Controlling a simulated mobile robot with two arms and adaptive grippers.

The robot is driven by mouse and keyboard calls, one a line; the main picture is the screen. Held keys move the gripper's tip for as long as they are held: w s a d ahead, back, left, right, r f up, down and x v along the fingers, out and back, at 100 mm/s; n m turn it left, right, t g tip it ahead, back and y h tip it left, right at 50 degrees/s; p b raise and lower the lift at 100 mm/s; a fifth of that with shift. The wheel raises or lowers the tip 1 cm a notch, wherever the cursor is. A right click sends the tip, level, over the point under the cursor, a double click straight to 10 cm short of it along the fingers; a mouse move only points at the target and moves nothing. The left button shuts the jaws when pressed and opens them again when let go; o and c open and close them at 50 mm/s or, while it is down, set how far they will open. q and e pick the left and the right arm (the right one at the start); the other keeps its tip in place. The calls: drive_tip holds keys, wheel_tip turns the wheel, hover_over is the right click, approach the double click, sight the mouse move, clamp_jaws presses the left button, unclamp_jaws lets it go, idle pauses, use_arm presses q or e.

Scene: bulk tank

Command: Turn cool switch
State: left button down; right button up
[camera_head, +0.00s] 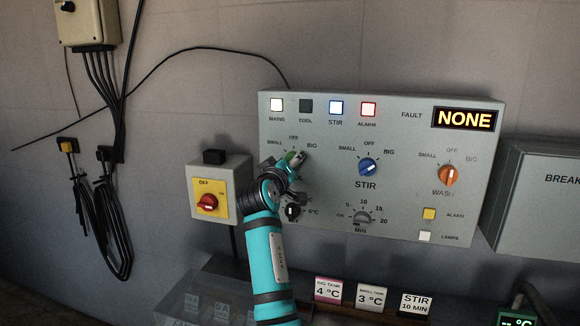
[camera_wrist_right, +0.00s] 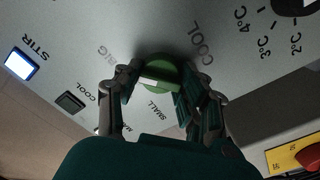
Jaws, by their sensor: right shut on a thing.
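The cool switch is a green round knob (camera_wrist_right: 165,72) on the grey control panel (camera_head: 400,110). In the head view only a bit of the green knob (camera_head: 290,156) shows behind my right gripper (camera_head: 295,162). In the right wrist view my right gripper (camera_wrist_right: 158,88) has its fingers on both sides of the knob and is shut on it. A white mark on the knob faces the side between the SMALL and BIG labels, where OFF is hidden. The cool lamp (camera_head: 306,106) is dark. My left gripper is not in view.
The blue stir knob (camera_head: 369,167) and orange wash knob (camera_head: 449,175) sit to the right. A small black dial (camera_head: 292,211) is just below my gripper. The display (camera_head: 466,119) reads NONE.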

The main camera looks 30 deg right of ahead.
idle(0.4)
drive_tip(key=o, duration=1.2)
drive_tip(key=shift+c, duration=0.2)
drive_tip(key=v, duration=0.7)
drive_tip(key=shift+s+a, duration=0.15)
drive_tip(key=shift+s, duration=0.05)
drive_tip(key=shift+f, duration=0.1)
